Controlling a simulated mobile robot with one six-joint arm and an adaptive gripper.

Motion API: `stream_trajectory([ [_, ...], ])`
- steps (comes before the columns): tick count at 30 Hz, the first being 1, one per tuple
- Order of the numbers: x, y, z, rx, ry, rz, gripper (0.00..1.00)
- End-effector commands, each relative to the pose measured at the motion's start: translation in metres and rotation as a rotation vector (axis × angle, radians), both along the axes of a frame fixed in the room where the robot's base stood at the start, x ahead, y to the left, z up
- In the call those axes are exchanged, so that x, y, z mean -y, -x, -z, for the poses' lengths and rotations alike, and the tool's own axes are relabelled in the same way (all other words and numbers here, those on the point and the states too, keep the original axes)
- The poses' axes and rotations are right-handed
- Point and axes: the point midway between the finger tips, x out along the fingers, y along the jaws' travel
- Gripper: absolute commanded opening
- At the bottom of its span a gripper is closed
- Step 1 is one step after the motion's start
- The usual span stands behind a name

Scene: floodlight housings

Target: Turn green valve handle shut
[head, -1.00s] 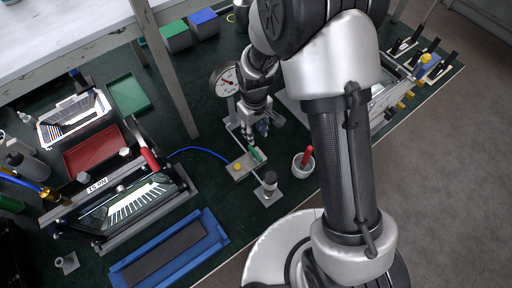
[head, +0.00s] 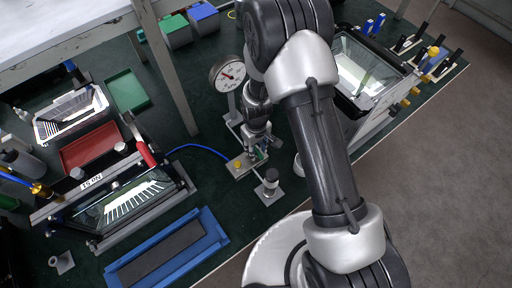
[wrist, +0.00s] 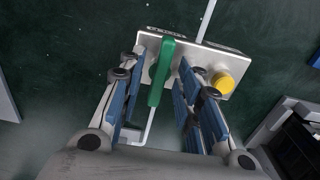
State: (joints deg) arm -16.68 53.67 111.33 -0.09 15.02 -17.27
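The green valve handle (wrist: 161,72) sits on a small metal plate (wrist: 200,62) in the wrist view, its long lever pointing toward me. A yellow round knob (wrist: 223,82) is on the same plate, to the right of the handle. My gripper (wrist: 156,100) is open, with its blue-padded fingers on either side of the lever's near end; I see a gap on both sides. In the head view my gripper (head: 257,153) is over the plate and hides most of the green handle. The yellow knob (head: 238,164) shows at the plate's left.
A pressure gauge (head: 228,74) stands behind my gripper. A post on a square base (head: 270,186) stands close in front of the plate. A blue hose (head: 205,148) runs left from the plate. A blue tray (head: 205,232) lies at the front left.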

Motion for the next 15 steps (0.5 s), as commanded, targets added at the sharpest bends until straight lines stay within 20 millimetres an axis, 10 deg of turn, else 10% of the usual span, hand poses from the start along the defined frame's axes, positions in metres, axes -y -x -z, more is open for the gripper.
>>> stream_trajectory([
  [15, -0.0001, -0.0001, -0.0005, 0.000, 0.000, 0.000, 0.04],
])
